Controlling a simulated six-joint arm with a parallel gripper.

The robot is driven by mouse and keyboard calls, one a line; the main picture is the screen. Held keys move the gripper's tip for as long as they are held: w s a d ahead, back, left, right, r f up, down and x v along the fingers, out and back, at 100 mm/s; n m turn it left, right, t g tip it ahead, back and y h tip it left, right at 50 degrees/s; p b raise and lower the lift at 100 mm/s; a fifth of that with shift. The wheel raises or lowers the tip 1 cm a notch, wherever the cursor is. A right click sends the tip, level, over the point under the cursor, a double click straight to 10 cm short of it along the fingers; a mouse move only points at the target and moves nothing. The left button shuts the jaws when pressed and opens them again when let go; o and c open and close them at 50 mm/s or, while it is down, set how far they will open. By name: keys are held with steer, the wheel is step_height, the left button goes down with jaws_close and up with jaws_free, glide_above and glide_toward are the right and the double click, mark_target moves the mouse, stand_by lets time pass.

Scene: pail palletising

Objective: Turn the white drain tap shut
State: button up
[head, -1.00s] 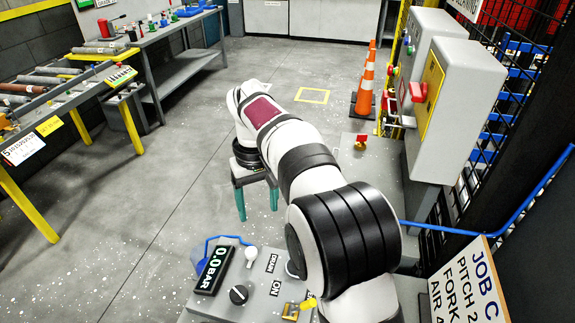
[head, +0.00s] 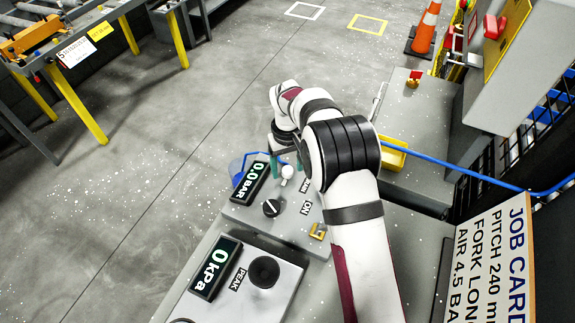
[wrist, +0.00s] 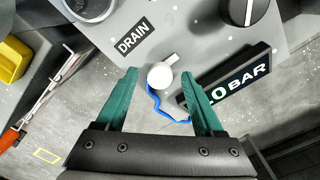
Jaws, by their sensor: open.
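The white drain tap (head: 287,172) is on the far edge of a grey panel (head: 245,215). In the wrist view the tap (wrist: 160,77) has a round white end and a short pale stub pointing up and right toward the panel. My gripper (wrist: 159,73) is open, with one teal finger on each side of the tap. Gaps show between the tap and both fingers; I cannot tell the depth between them. The DRAIN label (wrist: 133,39) is beside the tap. In the head view my arm partly hides the gripper.
A pressure display (head: 251,183) stands close beside the tap, near one finger in the wrist view. A blue hose (wrist: 158,108) loops behind the tap. A black knob (head: 271,207) and a brass-coloured part (head: 318,232) are on the panel. Open floor lies beyond.

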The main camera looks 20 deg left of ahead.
jaws_close()
stand_by(0.3)
steer(key=m, duration=1.4)
steer(key=shift+m, duration=2)
